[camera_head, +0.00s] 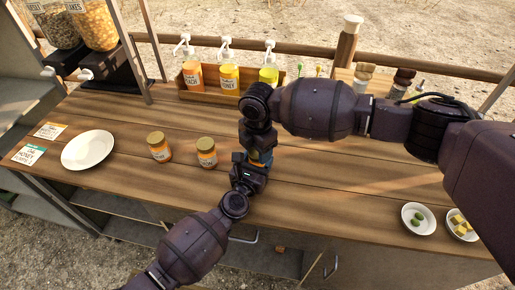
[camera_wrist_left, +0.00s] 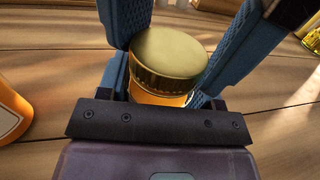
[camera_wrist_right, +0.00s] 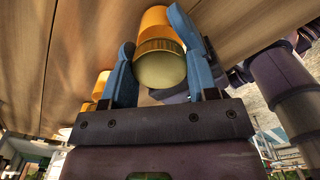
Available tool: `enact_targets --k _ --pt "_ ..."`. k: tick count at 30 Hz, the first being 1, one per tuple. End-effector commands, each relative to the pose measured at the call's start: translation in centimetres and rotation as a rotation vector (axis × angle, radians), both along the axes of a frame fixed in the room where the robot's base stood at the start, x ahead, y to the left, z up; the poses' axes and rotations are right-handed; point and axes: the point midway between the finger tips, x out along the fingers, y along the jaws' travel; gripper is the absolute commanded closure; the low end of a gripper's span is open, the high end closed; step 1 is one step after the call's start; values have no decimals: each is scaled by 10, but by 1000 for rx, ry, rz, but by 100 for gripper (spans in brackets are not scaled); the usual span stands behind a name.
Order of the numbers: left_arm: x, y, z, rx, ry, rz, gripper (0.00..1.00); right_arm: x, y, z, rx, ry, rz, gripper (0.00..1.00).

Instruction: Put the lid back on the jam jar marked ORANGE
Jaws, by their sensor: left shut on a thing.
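An orange jam jar with a gold lid (camera_wrist_left: 170,55) sits between the blue fingers of my left gripper (camera_wrist_left: 180,65), which is shut on it. The lid sits on top of this jar. My right gripper (camera_wrist_right: 158,50) is at the same jar (camera_wrist_right: 160,35), one finger on each side near the lid. I cannot tell whether its fingers press on it. In the head view the two grippers meet and mostly hide the jar (camera_head: 262,158). Two more orange jars with gold lids stand upright on the counter, one on the left (camera_head: 159,148) and one nearer (camera_head: 207,154). The held jar's marking is hidden.
A white plate (camera_head: 88,150) and two label cards (camera_head: 50,130) lie at the left. A rack (camera_head: 211,91) of pump bottles stands at the back. Two small bowls (camera_head: 418,219) (camera_head: 461,225) are at the right. The counter (camera_head: 330,200) is clear in front of them.

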Motion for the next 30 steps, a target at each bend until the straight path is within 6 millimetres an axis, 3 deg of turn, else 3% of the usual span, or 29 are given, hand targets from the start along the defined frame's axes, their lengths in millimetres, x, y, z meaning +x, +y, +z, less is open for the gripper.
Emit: enact_targets --k 1,5,14,25,30 --pt "0 1 0 0 1 2 100 0 -1 0 -1 0 0 39" --pt "0 1 0 1 1 2 100 0 0 0 -1 1 0 21" --pt "1 2 0 1 0 4 100 -1 0 2 -1 3 2 21" --pt "0 1 0 1 1 2 100 0 0 40 0 0 2 21" --pt "0 0 0 1 1 1 100 0 0 45 -1 1 1 21"
